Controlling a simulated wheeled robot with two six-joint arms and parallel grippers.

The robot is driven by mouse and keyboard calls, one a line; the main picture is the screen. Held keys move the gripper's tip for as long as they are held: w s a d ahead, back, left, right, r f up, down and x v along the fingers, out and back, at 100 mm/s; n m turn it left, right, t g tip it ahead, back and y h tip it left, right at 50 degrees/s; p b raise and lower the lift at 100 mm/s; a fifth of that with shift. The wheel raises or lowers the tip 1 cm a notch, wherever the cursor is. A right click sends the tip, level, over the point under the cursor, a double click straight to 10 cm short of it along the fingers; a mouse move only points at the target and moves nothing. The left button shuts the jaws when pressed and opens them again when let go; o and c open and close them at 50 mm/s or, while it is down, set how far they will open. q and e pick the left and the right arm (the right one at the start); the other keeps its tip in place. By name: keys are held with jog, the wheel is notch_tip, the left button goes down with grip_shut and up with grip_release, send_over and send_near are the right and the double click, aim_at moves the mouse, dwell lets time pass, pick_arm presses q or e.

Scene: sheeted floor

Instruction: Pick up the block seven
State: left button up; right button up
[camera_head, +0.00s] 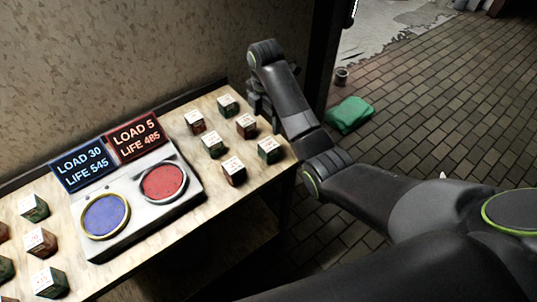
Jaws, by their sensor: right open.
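Small cube blocks with pale tops stand on a wooden table. Their marks are too small to read, so I cannot tell which is block seven. One group is on the table's right part: a green block (228,105), a red block (195,122), another red block (246,125), a green block (212,146), a dark red block (233,171) and a green block (269,150). My right gripper (259,112) is open at the table's right end, beside the upper blocks, pointing down and partly hidden by its wrist. It holds no visible block. My left gripper is out of view.
A device (137,204) with a blue pad (106,215), a red pad (164,181) and two displays stands mid-table. More blocks (40,242) are at the left. A wall (120,50) rises behind. A green cloth (350,114) and a can (342,76) lie on the floor.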

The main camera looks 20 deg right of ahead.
aim_at(269, 144)
notch_tip(269, 144, down, 3)
jog(key=shift+f+b, duration=0.2)
jog(key=shift+b, duration=0.7)
notch_tip(269, 144, down, 4)
jog(key=shift+r+p, duration=0.2)
jog(key=shift+p, duration=0.4)
jog(key=f, duration=0.1)
jog(key=f+p, duration=0.1)
jog(key=f, duration=0.3)
jog(key=shift+s+d+f, duration=0.15)
jog(key=shift+s+d, duration=0.1)
jog(key=shift+f, duration=0.5)
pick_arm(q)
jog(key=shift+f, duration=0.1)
pick_arm(e)
jog(key=shift+r, duration=0.1)
jog(key=c, duration=1.4)
